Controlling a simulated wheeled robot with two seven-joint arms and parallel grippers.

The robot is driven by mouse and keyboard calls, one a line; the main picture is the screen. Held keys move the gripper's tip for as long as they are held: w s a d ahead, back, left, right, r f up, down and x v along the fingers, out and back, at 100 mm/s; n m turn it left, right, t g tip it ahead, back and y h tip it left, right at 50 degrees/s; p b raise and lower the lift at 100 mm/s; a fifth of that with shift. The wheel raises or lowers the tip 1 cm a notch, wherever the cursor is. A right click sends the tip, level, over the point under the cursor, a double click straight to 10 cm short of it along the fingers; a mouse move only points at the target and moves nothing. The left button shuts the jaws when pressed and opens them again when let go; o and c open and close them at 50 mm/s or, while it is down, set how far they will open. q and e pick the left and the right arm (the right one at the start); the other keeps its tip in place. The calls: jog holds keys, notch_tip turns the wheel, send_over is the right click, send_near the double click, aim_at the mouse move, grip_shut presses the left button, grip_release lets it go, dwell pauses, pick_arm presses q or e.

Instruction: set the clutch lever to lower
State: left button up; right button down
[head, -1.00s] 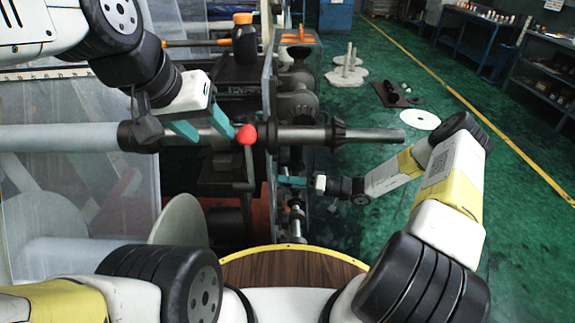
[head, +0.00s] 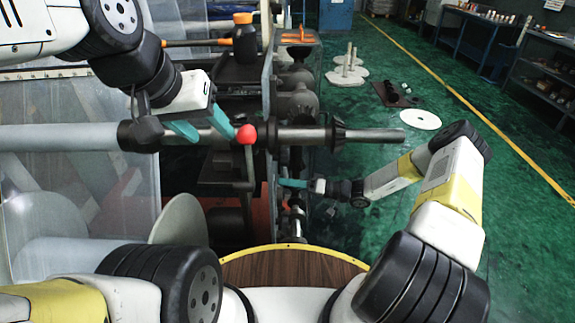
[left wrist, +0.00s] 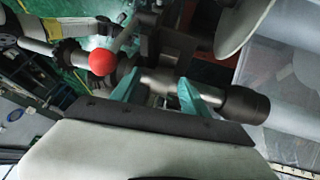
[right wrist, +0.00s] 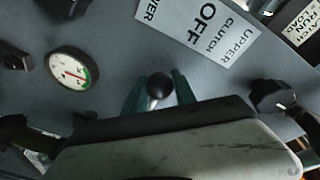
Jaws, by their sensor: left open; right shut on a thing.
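The clutch lever's black ball knob (right wrist: 160,86) shows in the right wrist view, between the teal fingers of my right gripper (right wrist: 160,96), which is shut on it. A label plate (right wrist: 196,25) above it reads UPPER, CLUTCH, OFF and, partly cut off, LOWER. The lever's shaft is largely hidden, so its exact setting is hard to tell. In the head view my right gripper (head: 293,183) reaches the machine's right side. My left gripper (head: 203,127) is open around or just above the dark shaft, left of a red ball-topped lever (head: 246,134); its fingers hold nothing visible.
A round gauge (right wrist: 73,71) and a black rotary knob (right wrist: 273,97) flank the clutch lever on the grey panel. A long horizontal shaft (head: 380,136) sticks out to the right above my right gripper. Green floor is open at the right.

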notch_tip(320, 180, down, 6)
jog(key=w+n+y, duration=0.1)
jog(key=w+n, duration=0.1)
jog(key=n, duration=0.3)
jog(key=shift+d, duration=0.1)
dwell(0.4)
jog(key=c, duration=1)
grip_release()
jog(key=shift+r, duration=0.1)
jog(key=shift+v, duration=3.9)
